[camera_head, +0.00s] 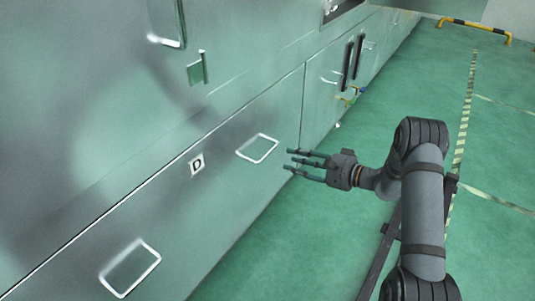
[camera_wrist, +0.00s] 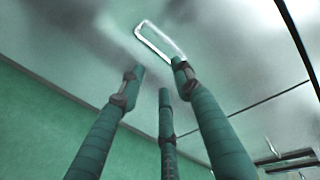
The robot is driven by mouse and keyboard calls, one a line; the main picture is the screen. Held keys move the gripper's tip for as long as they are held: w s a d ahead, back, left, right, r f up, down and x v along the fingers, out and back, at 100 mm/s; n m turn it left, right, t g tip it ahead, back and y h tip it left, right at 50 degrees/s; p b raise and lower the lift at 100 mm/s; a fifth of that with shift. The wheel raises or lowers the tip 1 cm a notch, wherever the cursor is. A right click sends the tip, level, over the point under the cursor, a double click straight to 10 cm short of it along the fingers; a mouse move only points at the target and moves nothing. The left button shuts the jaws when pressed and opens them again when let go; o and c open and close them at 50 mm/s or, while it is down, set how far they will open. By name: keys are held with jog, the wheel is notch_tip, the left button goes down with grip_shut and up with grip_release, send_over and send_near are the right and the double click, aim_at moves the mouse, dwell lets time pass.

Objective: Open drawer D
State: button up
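Drawer D (camera_head: 215,190) is the long lower green front, marked with a small white label "D" (camera_head: 197,164). It looks shut, flush with the cabinet. It has two pale rectangular loop handles, the right one (camera_head: 257,148) and the left one (camera_head: 130,270). My three-fingered gripper (camera_head: 290,160) is just right of the right handle, fingers pointing toward the drawer front. The fingers are spread and empty. In the wrist view one pale handle (camera_wrist: 160,41) shows beyond the fingertips (camera_wrist: 160,80); one fingertip overlaps its lower right end in the picture. Contact cannot be told.
Above the drawer is a large green panel with a small handle (camera_head: 197,69). Farther along, a cabinet has dark vertical handles (camera_head: 353,58). The green floor (camera_head: 300,230) before the drawer is open. A yellow-black barrier (camera_head: 473,26) stands far back.

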aim_at(268, 154)
jog(key=shift+n, duration=0.7)
jog(key=b+x, duration=0.2)
jog(key=x, duration=0.8)
jog(key=shift+a, duration=0.2)
jog(key=c, duration=0.7)
grip_shut()
